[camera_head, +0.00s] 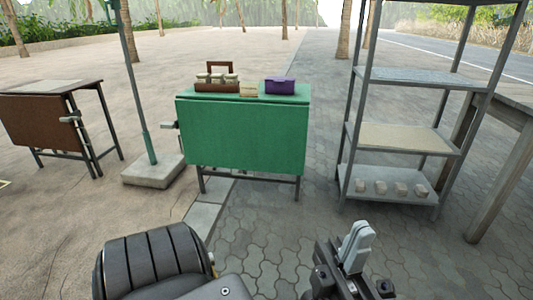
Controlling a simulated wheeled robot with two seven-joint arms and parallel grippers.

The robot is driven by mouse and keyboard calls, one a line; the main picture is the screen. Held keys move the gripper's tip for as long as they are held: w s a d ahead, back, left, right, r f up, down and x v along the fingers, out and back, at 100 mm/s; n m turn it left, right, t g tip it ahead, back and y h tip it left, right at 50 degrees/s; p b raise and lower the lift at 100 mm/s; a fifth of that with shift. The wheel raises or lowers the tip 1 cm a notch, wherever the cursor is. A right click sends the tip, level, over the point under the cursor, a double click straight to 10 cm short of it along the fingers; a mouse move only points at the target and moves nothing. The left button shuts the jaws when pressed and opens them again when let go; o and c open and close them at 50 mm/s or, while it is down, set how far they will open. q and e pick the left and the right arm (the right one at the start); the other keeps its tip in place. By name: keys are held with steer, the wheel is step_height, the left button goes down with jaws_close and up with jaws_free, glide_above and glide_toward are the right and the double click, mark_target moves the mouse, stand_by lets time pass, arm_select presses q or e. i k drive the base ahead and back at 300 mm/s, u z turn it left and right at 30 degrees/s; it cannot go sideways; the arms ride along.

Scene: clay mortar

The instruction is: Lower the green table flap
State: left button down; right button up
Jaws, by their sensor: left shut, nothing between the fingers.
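The green table (190,91) stands ahead of me near the middle of the picture. Its green flap (246,138) is a broad front panel that hangs down steeply from the edge of the top, above the thin dark legs. A small grey latch-like piece (169,125) sticks out at the table's left side. My left gripper (357,240) is at the bottom, right of centre, with its light grey fingers together and empty. It is well in front of the table and apart from it. My right gripper is not in view.
On the green table are a brown carrier with jars (217,87) and a purple box (279,86). A brown folding table (36,122) and a post on a concrete base (153,171) stand left. A metal shelf rack (405,137) stands right. Paving before the table is clear.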

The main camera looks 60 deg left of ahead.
mark_target(272, 138)
steer(key=u, duration=0.2)
steer(key=i, duration=0.7)
steer(key=u, duration=0.95)
steer(key=i, duration=0.35)
steer(key=u, duration=0.45)
